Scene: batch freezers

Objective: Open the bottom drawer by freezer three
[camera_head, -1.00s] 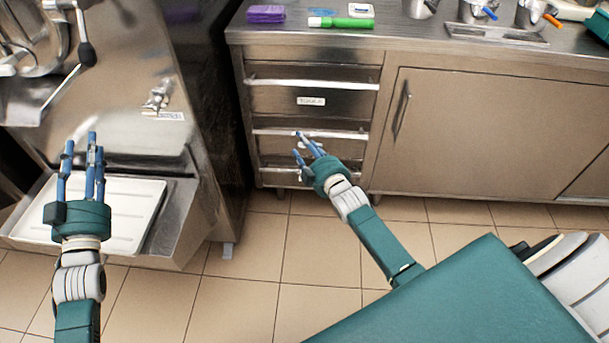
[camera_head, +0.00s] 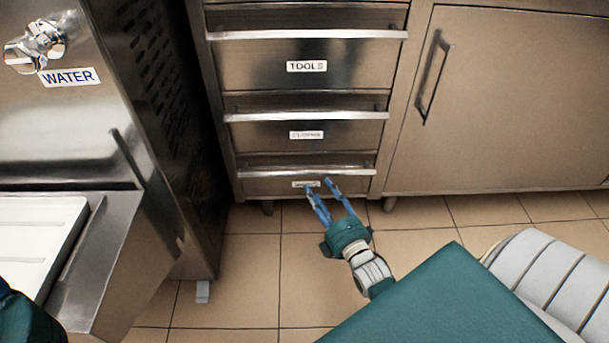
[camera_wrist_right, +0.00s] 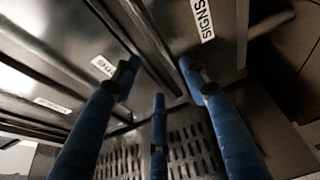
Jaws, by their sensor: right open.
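The bottom drawer (camera_head: 260,187) is the lowest in a stack of metal drawers, and it looks shut. Its bar handle (camera_head: 280,173) runs along the top of its front. My right gripper (camera_head: 318,185) is open, with its blue fingers spread and nothing between them. Its fingertips overlap the drawer's label, just below the handle; I cannot tell whether they touch. In the right wrist view a label reading SIGNS (camera_wrist_right: 203,18) shows beyond the open fingers (camera_wrist_right: 158,78). Only a teal part of my left arm shows at the lower left; its fingers are out of view.
Above are the middle drawer (camera_head: 260,135) and the TOOLS drawer (camera_head: 250,68), both shut. A cabinet door (camera_head: 520,100) stands to the right. A steel machine (camera_head: 70,120) labelled WATER, with a white tray (camera_head: 35,235), stands to the left. The tiled floor before the drawers is clear.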

